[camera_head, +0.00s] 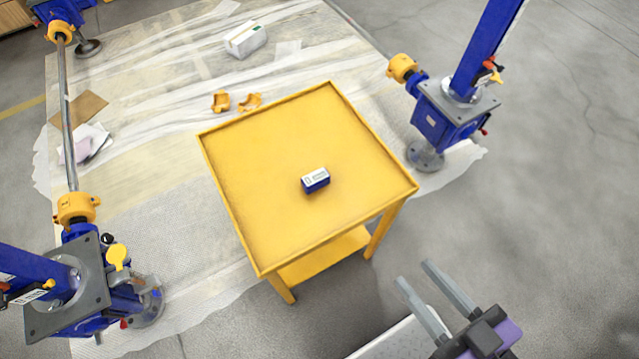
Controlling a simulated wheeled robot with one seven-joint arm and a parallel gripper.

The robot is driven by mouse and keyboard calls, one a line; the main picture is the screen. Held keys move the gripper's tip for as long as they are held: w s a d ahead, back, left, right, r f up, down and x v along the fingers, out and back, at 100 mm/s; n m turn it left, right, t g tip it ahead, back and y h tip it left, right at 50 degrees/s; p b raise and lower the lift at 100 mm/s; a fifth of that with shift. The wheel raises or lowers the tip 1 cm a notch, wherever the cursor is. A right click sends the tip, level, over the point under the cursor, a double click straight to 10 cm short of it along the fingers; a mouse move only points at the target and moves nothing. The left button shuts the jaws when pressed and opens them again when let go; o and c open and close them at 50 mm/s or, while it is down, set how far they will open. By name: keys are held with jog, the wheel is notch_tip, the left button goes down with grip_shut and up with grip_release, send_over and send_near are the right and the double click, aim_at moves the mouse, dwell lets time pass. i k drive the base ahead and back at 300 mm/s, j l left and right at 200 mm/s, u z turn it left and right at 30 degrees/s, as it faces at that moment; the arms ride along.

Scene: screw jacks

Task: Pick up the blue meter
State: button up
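The blue meter (315,184) is a small blue box with a white label on top. It lies on the yellow table (270,140), a little right of the middle of its top. My gripper (417,285) is at the lower right of the view, past the table's near right side and well apart from the meter. Its two grey fingers are spread with a gap between them, and nothing shows in the gap. Nothing hides the meter.
Blue screw jacks stand at the right (447,115), lower left (85,290) and upper left (62,15). A long rod (67,130) joins the left ones. Yellow half-shells (235,102) and a white box (245,39) lie on floor sheeting behind the table. The tabletop around the meter is clear.

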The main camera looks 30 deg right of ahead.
aim_at(318, 180)
jog(key=z, duration=0.4)
jog(key=j+z, duration=0.35)
jog(key=j, duration=0.2)
jog(key=j+z, duration=0.35)
jog(key=j, duration=0.2)
jog(key=k+j, duration=0.1)
jog(key=j, duration=0.55)
jog(key=k+j+z, duration=0.1)
jog(key=j, duration=0.55)
